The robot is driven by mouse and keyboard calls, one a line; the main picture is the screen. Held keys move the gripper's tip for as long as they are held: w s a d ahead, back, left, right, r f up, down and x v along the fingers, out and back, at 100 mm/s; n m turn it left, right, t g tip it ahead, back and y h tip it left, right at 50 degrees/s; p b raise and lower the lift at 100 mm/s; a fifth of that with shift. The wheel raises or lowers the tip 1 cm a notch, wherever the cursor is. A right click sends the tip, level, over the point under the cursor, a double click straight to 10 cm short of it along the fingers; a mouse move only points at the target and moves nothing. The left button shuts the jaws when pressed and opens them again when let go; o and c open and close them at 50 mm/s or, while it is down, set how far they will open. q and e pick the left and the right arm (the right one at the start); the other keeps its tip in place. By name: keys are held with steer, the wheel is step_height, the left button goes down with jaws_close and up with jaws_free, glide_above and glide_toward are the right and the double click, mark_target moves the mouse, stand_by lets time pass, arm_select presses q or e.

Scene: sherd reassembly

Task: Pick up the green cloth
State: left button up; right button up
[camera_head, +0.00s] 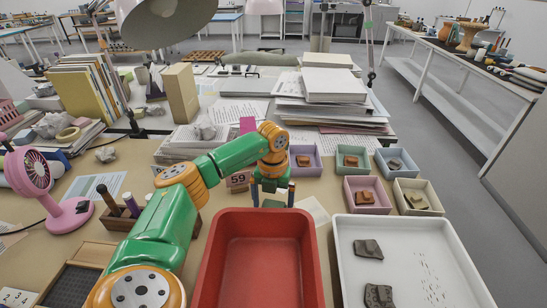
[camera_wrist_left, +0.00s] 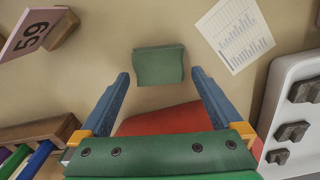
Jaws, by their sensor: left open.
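The green cloth (camera_wrist_left: 159,65) is a small folded block lying flat on the tan table top in the left wrist view. It lies beyond and between the two blue fingertips of my left gripper (camera_wrist_left: 159,80), which is open with nothing between its fingers. In the head view my left gripper (camera_head: 273,196) points down just behind the red tray, and the cloth is mostly hidden there by the gripper. My right gripper is in neither view.
The red tray (camera_head: 258,216) is empty and close in front of the gripper. A white tray (camera_head: 408,222) with dark sherds stands to its right. Small boxes with sherds (camera_head: 366,190) sit behind it. A number card (camera_head: 238,179) and a wooden pen holder (camera_head: 122,221) stand left.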

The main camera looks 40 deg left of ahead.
arm_select(q)
steer(key=shift+w+a+f, duration=0.15)
steer(key=shift+f, duration=0.5)
steer(key=shift+r, duration=0.15)
steer(key=c, duration=1.2)
steer(key=shift+o, duration=0.2)
step_height(320, 180, up, 3)
steer(key=shift+r, duration=0.1)
steer(key=w+d+r, duration=0.5)
steer(key=d+r, duration=0.4)
steer(key=d, duration=0.4)
steer(key=shift+r, duration=0.4)
